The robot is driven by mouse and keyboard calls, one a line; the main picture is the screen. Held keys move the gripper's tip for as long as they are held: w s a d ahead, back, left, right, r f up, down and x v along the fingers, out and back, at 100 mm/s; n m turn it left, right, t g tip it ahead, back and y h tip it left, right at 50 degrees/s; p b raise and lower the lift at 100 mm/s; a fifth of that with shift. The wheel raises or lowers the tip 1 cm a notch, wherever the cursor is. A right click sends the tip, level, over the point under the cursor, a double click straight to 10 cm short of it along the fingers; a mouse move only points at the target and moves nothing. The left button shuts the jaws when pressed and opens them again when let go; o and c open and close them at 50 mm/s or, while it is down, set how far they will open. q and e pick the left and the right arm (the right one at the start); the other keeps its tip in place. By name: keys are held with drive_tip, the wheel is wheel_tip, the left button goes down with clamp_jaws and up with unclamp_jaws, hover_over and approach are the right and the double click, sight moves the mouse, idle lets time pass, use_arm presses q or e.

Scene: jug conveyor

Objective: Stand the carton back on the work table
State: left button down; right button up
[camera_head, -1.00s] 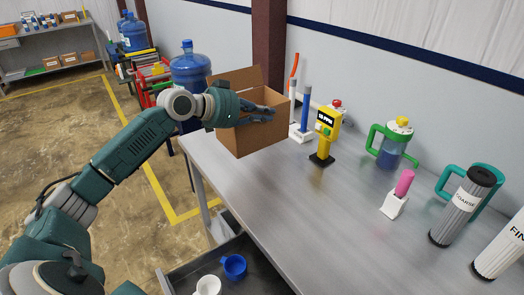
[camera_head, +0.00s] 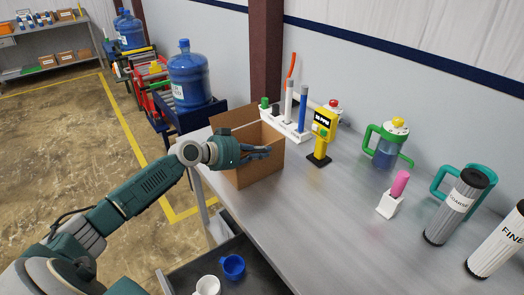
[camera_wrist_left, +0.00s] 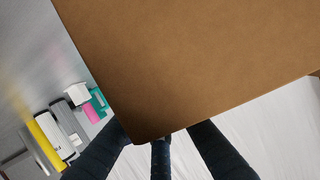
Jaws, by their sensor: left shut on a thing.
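The brown cardboard carton (camera_head: 262,170) is upright with its top flaps open, at the far left end of the grey work table (camera_head: 300,225). My left gripper (camera_head: 262,153) is shut on the carton's near side wall, close to the rim. I cannot tell whether the carton's base touches the table top. In the left wrist view the carton (camera_wrist_left: 190,65) fills the upper middle, with the dark fingers of my left gripper (camera_wrist_left: 160,140) at its lower edge. My right gripper is not in view.
Behind the carton stands a white rack (camera_head: 290,130) with upright tubes. A yellow meter (camera_head: 323,132) stands to its right, then a green-handled jug (camera_head: 386,148). A blue water bottle (camera_head: 190,75) is behind left. The middle of the table is clear.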

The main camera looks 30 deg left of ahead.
use_arm(q)
drive_tip(key=c, duration=1.9)
unclamp_jaws()
drive_tip(key=shift+o, duration=0.2)
drive_tip(key=b+v, duration=0.2)
drive_tip(key=v, duration=1)
drive_tip(key=shift+b, duration=0.35)
